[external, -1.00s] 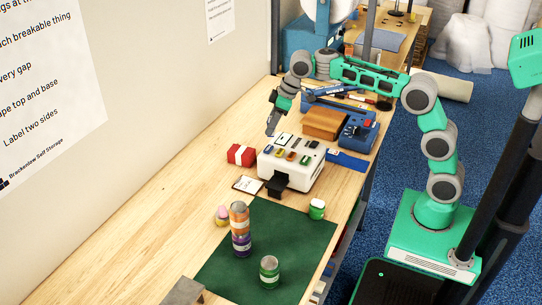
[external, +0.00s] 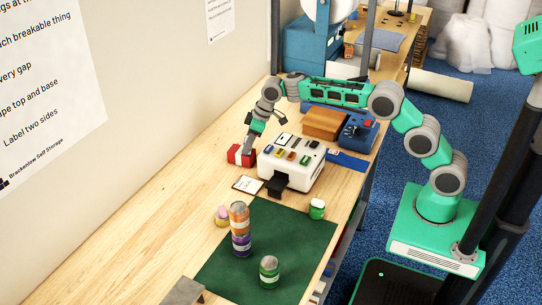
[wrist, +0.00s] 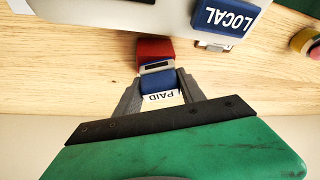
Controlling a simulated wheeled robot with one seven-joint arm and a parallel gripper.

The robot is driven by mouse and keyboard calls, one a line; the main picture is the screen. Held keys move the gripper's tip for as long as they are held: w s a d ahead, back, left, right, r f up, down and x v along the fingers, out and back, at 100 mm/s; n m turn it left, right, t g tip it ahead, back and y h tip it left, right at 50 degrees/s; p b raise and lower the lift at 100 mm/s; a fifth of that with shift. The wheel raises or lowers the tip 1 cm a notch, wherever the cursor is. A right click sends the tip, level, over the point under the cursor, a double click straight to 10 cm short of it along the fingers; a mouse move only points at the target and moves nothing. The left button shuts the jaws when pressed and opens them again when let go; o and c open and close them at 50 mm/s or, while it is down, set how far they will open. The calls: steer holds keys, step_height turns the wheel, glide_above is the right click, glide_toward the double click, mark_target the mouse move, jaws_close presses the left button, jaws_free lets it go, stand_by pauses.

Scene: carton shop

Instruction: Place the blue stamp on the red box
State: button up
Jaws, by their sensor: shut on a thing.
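The red box (external: 236,155) with a white band sits on the wooden bench, left of the white machine. It also shows in the wrist view (wrist: 153,49), just beyond my fingertips. My gripper (external: 249,146) points down at the box. In the wrist view my gripper (wrist: 158,84) is shut on the blue stamp (wrist: 159,82), whose label reads PAID. The stamp overlaps the near part of the box in that view; I cannot tell whether they touch. The stamp is hard to make out in the external view.
The white machine (external: 291,165) with several coloured pieces on top stands close to the right of the box. A blue block marked LOCAL (wrist: 225,17) shows near it. A white card (external: 248,184) lies in front. The bench left of the box is clear.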

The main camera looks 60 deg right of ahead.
steer(key=o, duration=1.4)
steer(key=shift+f, duration=0.1)
steer(key=shift+c, duration=0.2)
steer(key=shift+r, duration=0.45)
steer(key=v, duration=1.2)
steer(key=s, duration=0.6)
steer(key=s+m, duration=0.1)
steer(key=s, duration=0.6)
steer(key=s+d+m, duration=0.1)
steer(key=s, duration=0.6)
steer(key=shift+s+f+h+b, duration=0.2)
steer(key=shift+f+h+b, duration=0.1)
steer(key=shift+h, duration=0.1)
steer(key=s+d+f+m, duration=0.1)
steer(key=s+f, duration=0.3)
steer(key=s, duration=0.4)
steer(key=s+d+f+m+h, duration=0.1)
steer(key=s+d+f, duration=0.1)
steer(key=s+f, duration=0.3)
steer(key=s, duration=0.3)
steer(key=shift+s+f+g, duration=0.25)
steer(key=shift+s+g, duration=0.05)
steer(key=shift+g, duration=0.1)
